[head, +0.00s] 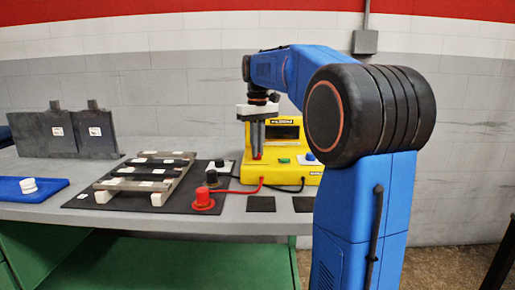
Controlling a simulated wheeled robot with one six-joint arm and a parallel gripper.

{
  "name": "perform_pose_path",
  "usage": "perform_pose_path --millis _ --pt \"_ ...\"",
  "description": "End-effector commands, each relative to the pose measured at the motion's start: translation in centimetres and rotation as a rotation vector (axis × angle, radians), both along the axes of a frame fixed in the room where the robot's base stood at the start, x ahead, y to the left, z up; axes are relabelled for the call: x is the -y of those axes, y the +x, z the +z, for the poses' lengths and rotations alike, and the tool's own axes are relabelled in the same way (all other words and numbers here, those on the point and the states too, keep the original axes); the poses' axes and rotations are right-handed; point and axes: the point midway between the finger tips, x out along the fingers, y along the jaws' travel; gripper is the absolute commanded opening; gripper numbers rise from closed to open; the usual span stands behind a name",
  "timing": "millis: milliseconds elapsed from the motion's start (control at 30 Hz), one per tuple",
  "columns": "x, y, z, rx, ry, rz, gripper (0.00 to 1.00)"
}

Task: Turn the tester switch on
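The yellow tester (249,176) stands on the grey bench, with a dark display window (287,131) in its upper part. A small green part (284,161) and a blue knob (310,156) on a pale base sit on its lower ledge. A small red part (257,156) shows at the ledge's left side, just under my fingertips. My gripper (257,150) points down in front of the tester's left half. Its fingers look close together, but their gap is not clear. Contact with the red part cannot be told. Which part is the switch is unclear.
A red lead runs from the tester to a red clamp (203,199); a black knob (212,178) stands behind it. Metal bars (139,184) lie on a black mat (95,203). Dark plates (60,135) stand at the back left. A blue tray (10,190) is far left.

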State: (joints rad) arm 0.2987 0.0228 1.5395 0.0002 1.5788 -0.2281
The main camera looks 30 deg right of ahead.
Motion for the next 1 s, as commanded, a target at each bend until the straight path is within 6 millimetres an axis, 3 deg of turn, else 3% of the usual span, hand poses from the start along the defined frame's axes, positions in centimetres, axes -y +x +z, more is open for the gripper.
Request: perform_pose_path --millis 467,1000 --pt "-0.02 0.01 0.01 0.0 0.0 -0.063 0.0" --pt "-0.2 0.07 0.0 -0.001 0.0 -0.507 0.0"
